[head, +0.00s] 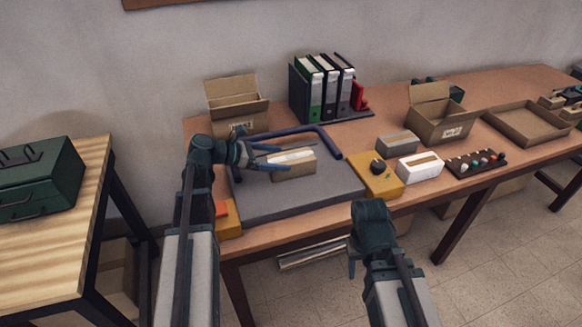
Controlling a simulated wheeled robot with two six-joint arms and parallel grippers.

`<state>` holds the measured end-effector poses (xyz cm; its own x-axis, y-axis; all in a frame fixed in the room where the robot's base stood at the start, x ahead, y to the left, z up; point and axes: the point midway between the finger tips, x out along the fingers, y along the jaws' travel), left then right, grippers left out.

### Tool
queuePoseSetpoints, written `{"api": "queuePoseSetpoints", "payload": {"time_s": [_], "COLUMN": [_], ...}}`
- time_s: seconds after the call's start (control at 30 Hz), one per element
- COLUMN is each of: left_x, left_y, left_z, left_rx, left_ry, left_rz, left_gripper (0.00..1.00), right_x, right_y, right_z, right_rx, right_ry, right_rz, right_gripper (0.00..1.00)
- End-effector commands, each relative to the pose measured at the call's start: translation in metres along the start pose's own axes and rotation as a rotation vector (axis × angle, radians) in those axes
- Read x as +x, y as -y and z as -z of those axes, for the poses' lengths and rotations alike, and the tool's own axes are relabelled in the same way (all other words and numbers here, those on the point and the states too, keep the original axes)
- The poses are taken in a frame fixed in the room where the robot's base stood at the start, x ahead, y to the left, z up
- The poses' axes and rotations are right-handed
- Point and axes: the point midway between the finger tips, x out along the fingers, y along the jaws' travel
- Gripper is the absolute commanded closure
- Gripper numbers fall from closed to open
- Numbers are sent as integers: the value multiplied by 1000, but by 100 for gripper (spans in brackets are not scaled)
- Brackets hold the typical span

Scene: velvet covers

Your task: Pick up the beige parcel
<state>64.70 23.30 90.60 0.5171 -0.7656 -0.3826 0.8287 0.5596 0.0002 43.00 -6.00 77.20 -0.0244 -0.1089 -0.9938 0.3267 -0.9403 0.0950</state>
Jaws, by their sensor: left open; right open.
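The beige parcel (293,166), a small box with a lighter strip on top, sits on the grey pad (290,201) on the table. My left gripper (286,158) is open and reaches in from the left, with its fingers at the parcel's left and upper side. I cannot tell whether the fingers touch it. My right gripper (352,262) is low in front of the table's edge, pointing down, apart from the parcel; its fingers are mostly hidden by the arm.
A yellow block with a black knob (374,178), a white parcel (419,167) and a grey parcel (397,143) lie right of the pad. Open cardboard boxes (238,105) (437,121), binders (322,92) and a shallow tray (527,126) stand further back. A blue bar (310,130) borders the pad.

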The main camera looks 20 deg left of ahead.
Motion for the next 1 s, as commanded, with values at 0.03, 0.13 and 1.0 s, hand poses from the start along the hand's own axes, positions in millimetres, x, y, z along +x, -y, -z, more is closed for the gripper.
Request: {"api": "queuePoseSetpoints", "payload": {"time_s": [0.03,0.13,1.0], "left_x": [0,1,52], "left_y": [0,0,2], "left_z": [0,0,-3], "left_rx": [0,0,0], "left_ry": [0,0,0], "left_rz": [0,0,1], "left_gripper": [0,0,36], "right_x": [0,0,17], "right_y": [0,0,2], "right_z": [0,0,1], "right_rx": [0,0,0], "right_ry": [0,0,0], "right_rz": [0,0,0], "right_gripper": [50,50,50]}}
